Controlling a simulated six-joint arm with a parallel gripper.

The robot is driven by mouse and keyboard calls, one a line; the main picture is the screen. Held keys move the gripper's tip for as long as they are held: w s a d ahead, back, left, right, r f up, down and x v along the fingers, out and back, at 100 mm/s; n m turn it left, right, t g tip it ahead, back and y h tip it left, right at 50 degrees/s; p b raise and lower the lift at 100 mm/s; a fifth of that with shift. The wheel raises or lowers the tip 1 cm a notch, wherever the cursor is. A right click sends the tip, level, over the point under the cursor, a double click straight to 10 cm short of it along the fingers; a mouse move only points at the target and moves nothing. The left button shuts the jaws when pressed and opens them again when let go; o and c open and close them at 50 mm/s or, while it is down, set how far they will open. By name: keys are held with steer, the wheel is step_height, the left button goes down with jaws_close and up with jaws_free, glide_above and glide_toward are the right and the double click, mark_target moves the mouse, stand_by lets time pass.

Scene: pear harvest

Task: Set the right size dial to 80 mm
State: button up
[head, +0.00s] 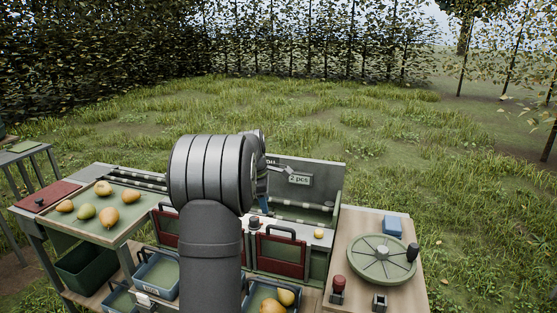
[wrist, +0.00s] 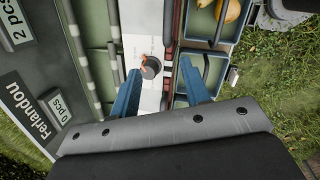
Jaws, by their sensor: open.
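A dark round dial (wrist: 150,67) with an orange pointer sits on a white plate (wrist: 143,47) in the wrist view. It also shows in the head view as a small dark knob (head: 255,222) just right of my arm. The scale marks are too small to read, so I cannot tell its setting. My gripper (wrist: 159,65) is open, its two blue fingers on either side of the dial in the picture; I cannot tell whether they touch it. In the head view part of my gripper (head: 262,185) shows above the bench, mostly hidden by my arm.
Red-fronted gates with dark handles (head: 281,255) stand in front. A pear tray (head: 143,221) is at left, a round spoked wheel (head: 382,261) at right. Blue crates (head: 155,272) sit below.

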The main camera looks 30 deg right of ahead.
steer(key=s+d+f+m, duration=0.2)
steer(key=s+d+m, duration=0.1)
steer(key=s, duration=0.2)
glide_toward(282, 228)
steer(key=shift+t+y, duration=0.4)
steer(key=f, duration=0.2)
steer(key=d+f, duration=0.1)
steer(key=f, duration=0.4)
steer(key=shift+w+d, duration=0.25)
steer(key=shift+d, duration=0.1)
step_height(282, 228, up, 24)
steer(key=s+a, duration=0.2)
steer(key=shift+f, duration=0.2)
